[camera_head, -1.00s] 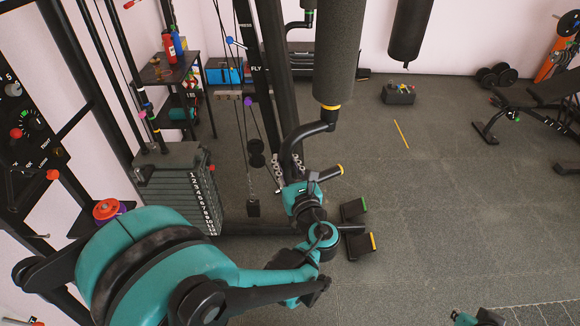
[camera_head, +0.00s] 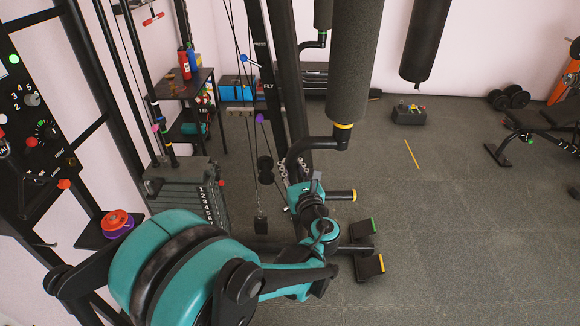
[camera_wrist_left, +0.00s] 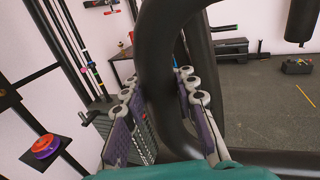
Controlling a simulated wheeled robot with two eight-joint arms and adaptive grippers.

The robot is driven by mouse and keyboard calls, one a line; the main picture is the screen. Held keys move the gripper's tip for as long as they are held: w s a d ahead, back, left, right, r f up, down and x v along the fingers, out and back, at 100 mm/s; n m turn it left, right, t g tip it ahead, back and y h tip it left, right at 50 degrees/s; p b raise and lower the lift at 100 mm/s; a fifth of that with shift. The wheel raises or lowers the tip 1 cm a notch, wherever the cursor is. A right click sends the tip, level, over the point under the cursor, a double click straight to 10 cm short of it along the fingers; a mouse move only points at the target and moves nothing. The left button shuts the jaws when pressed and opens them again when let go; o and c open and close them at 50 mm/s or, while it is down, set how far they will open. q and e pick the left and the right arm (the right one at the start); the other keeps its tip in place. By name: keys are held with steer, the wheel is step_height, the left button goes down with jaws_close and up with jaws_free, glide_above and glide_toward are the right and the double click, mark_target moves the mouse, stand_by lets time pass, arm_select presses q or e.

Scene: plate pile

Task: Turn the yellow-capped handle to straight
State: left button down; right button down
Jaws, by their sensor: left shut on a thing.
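The yellow cap does not show in the wrist view. My right gripper is not in view.
Two foot pads (camera_head: 368,266) are below right. A weight stack (camera_head: 212,205) and a shelf (camera_head: 180,88) stand left. The floor to the right is largely clear.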

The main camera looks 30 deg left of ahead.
arm_select(q)
steer(key=c, duration=1.2)
jaws_free()
steer(key=shift+w+d, duration=0.1)
steer(key=v, duration=1.2)
